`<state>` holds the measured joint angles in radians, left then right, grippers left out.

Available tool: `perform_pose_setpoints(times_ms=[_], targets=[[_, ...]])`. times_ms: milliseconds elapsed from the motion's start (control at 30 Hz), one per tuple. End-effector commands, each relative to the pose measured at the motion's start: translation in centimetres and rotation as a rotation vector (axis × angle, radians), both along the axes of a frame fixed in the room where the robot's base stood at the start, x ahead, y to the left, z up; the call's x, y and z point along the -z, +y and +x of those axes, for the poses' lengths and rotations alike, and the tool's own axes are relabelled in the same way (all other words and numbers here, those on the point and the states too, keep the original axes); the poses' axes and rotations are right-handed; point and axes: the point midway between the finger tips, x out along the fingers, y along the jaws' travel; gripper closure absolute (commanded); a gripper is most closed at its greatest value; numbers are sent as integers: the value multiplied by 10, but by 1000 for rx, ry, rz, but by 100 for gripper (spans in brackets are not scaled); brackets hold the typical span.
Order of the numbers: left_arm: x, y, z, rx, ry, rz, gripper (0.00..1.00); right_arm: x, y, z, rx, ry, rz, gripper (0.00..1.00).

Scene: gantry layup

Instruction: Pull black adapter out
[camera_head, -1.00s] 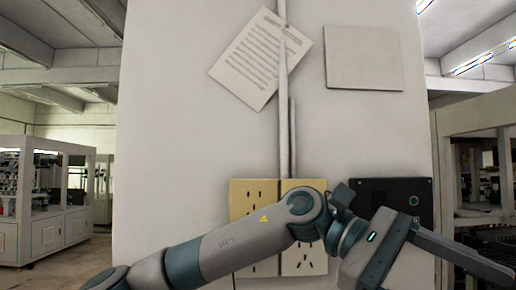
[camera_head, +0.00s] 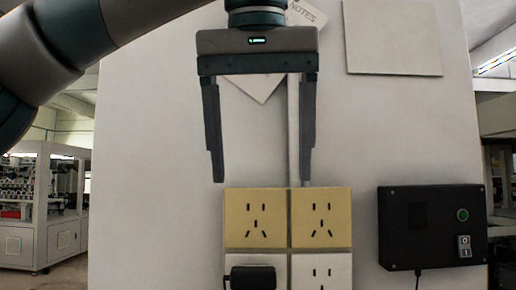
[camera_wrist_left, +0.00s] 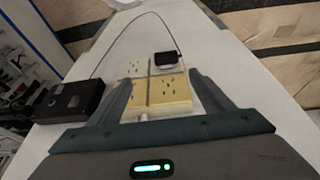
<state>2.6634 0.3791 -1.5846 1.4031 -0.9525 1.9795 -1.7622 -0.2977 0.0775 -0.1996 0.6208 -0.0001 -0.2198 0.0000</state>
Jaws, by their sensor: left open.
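The black adapter (camera_head: 252,278) sits on the lower left white socket (camera_head: 240,262) of a wall panel, near the bottom edge of the head view. In the left wrist view the adapter (camera_wrist_left: 167,57) lies beyond the yellow sockets (camera_wrist_left: 170,92), with a thin black cable running from it. My left gripper (camera_head: 261,182) is open and empty, its fingers pointing down in front of the wall, above the adapter and over the top edge of the yellow sockets (camera_head: 258,218). The right gripper is not in view.
A black control box (camera_head: 432,228) with a green button is fixed on the wall right of the sockets; it also shows in the left wrist view (camera_wrist_left: 70,100). A vertical conduit (camera_head: 294,130) runs down to the sockets. A blank panel (camera_head: 393,38) and paper notes (camera_head: 255,86) are above.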

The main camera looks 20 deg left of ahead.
Motion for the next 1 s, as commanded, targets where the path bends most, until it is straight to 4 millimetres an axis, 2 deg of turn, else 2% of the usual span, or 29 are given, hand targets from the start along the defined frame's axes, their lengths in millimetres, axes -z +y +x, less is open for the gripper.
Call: perform_pose_setpoints(times_ms=[167, 667, 867, 1000], targets=[[-10, 11, -7, -17, -17, 30, 27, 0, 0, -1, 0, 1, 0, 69], [-9, 11, -7, -16, -16, 31, 27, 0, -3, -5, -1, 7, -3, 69], [0, 12, -3, -15, -15, 31, 27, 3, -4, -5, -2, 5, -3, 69], [15, 13, 2, -14, -13, 31, 27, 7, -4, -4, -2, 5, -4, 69]])
